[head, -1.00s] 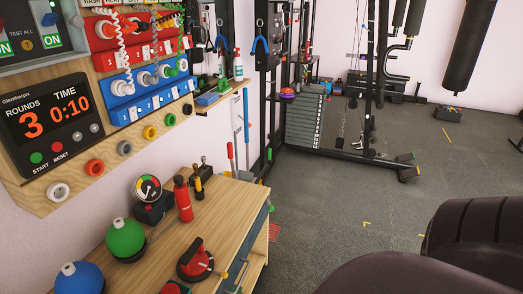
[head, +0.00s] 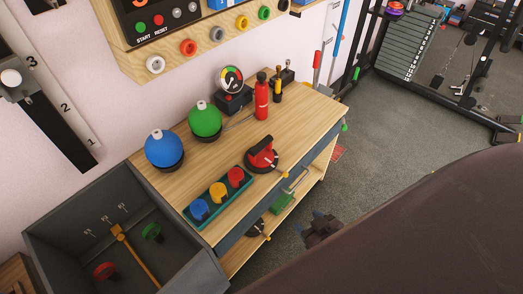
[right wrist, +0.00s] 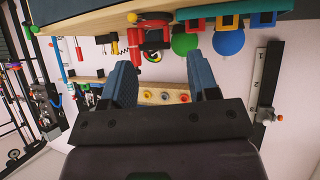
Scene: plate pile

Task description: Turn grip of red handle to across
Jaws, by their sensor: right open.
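The red handle (head: 262,154) is a knob with a raised red grip on a round black base. It stands on the wooden bench top near the front edge in the head view. Its grip runs diagonally there. My right gripper (head: 322,228) is low beyond the bench's front edge, right of and below the handle, apart from it. In the right wrist view the scene appears upside down. My right gripper (right wrist: 163,80) has its two blue-padded fingers spread, with nothing held. My left gripper is not in view.
Blue (head: 164,149) and green (head: 205,119) balls, a red cylinder (head: 262,97) and a gauge (head: 232,81) stand behind the handle. A button box (head: 218,198) is left of it. A grey open bin (head: 62,226) adjoins the bench. Dark padding (head: 420,230) fills the lower right.

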